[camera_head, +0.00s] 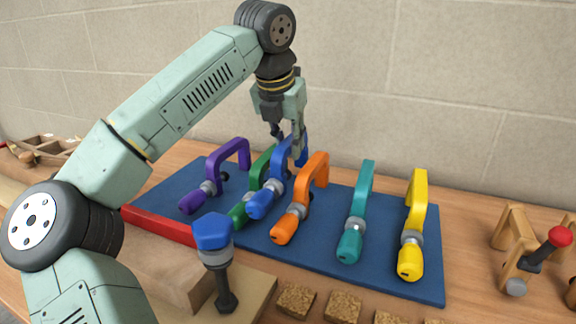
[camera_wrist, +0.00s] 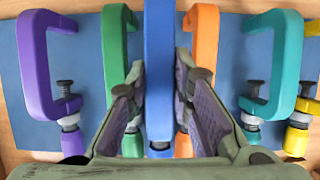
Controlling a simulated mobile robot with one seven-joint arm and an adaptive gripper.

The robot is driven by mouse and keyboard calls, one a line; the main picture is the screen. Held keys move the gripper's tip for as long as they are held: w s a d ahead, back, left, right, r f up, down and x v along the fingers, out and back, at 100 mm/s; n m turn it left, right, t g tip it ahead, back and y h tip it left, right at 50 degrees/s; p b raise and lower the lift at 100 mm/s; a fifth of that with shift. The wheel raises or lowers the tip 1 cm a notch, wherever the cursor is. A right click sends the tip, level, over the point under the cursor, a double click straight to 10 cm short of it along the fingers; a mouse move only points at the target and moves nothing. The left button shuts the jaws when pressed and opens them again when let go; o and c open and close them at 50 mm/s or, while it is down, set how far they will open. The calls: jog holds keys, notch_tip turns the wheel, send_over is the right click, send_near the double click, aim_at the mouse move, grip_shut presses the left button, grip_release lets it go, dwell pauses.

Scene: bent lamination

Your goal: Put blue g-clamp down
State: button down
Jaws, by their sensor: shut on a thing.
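The blue g-clamp (camera_head: 267,197) is between the green and orange clamps in the head view, at the blue mat (camera_head: 335,272). My gripper (camera_head: 289,146) is shut on the blue g-clamp, gripping its upper part from above. In the wrist view the blue g-clamp (camera_wrist: 159,80) runs between the two fingers of my gripper (camera_wrist: 162,105). I cannot tell whether the clamp touches the mat.
On the mat stand a purple clamp (camera_head: 213,170), a green clamp (camera_head: 257,178), an orange clamp (camera_head: 306,192), a teal clamp (camera_head: 358,211) and a yellow clamp (camera_head: 415,222). Another blue-topped clamp (camera_head: 213,232) stands in front, near cork blocks (camera_head: 342,306). Neighbours are close.

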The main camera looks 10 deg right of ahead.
jog(key=shift+f, duration=1.95)
jog(key=shift+f, duration=0.1)
jog(key=c, duration=1.7)
grip_release()
jog(key=v, duration=1.2)
